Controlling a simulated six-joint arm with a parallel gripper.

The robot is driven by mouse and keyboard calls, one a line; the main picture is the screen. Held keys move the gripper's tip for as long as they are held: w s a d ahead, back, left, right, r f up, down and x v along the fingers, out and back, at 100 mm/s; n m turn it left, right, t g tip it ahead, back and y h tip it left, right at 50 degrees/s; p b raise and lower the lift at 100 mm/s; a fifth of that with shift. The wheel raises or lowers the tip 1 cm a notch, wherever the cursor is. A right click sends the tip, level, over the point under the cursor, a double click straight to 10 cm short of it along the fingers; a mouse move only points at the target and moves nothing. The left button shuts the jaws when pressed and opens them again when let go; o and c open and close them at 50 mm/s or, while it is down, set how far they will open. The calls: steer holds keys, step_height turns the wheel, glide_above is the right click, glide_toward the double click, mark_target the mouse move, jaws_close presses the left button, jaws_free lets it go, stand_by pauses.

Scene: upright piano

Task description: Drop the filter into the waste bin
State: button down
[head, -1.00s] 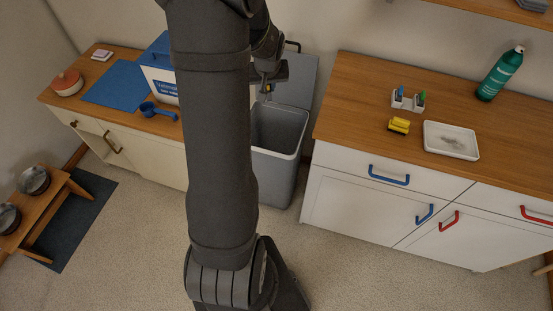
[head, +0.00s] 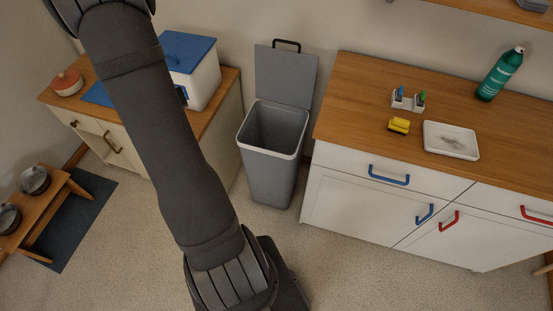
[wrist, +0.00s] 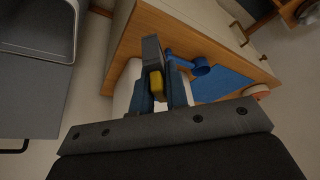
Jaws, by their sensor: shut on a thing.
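In the wrist view my gripper (wrist: 163,90) is shut on a dark grey slab with a yellow part, which looks like the filter (wrist: 152,51). In the head view the gripper and filter cannot be clearly made out behind or beyond my arm. The grey waste bin (head: 272,155) stands on the floor between the two cabinets, its lid raised at the back. The bin also shows in the wrist view (wrist: 75,50), at the upper left. The filter is apart from the bin, to its right in that view. The dark inside of the bin looks empty, but its bottom is unclear.
A white box with a blue lid (head: 192,50) stands on the left cabinet. A blue scoop (wrist: 199,67) and blue mat (wrist: 222,86) lie on that cabinet top. The right counter holds a green bottle (head: 500,75), a yellow item (head: 399,125) and a white tray (head: 451,140).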

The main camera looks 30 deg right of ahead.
stand_by(0.4)
steer(key=w+d+f+m+h, duration=0.1)
steer(key=w+d+f+m, duration=0.15)
steer(key=d, duration=0.75)
steer(key=w+d+f+m+h, duration=0.15)
steer(key=d+f, duration=0.25)
steer(key=d, duration=0.6)
steer(key=s+d+f+m+g, duration=0.1)
steer(key=s+d+f+m, duration=0.2)
steer(key=d, duration=0.6)
steer(key=d+f+m, duration=0.2)
steer(key=d+f, duration=0.3)
steer(key=d, duration=0.4)
steer(key=shift+h, duration=0.35)
steer(key=shift+f, duration=2.3)
steer(key=c, duration=1.3)
jaws_free()
steer(key=shift+c, duration=0.2)
steer(key=shift+s, duration=0.1)
